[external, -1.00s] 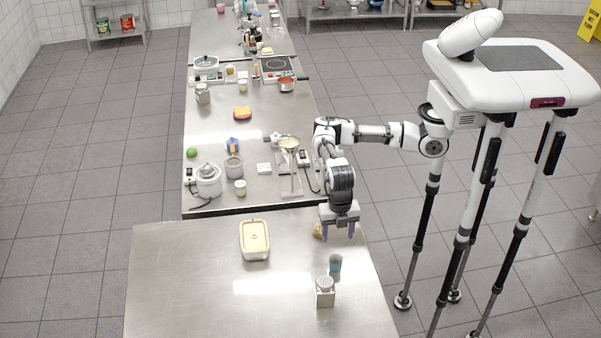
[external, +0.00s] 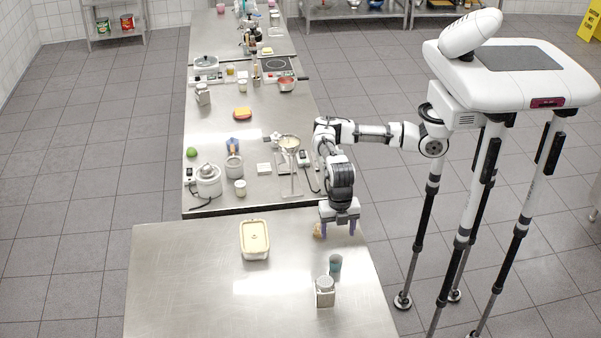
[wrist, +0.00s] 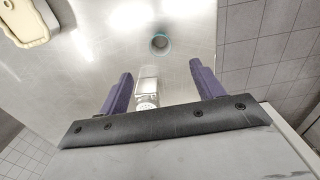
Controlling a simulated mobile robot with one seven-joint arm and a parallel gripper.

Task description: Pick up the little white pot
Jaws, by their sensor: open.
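My gripper (external: 338,232) is open and empty, pointing down above the near table's far right part. In the wrist view its two purple fingers (wrist: 161,72) stand wide apart. I cannot tell for sure which object is the little white pot. A small white pot-like jar (external: 240,187) stands on the far counter, near a larger white lidded pot (external: 208,181). On the near table, a teal-rimmed cup (external: 335,263) and a pale square canister with a silver top (external: 325,292) stand closer to the camera than my gripper.
A small yellowish item (external: 318,231) lies beside the left finger. The far counter (external: 210,130) is crowded with kitchenware. The near table's left side (external: 180,280) is clear.

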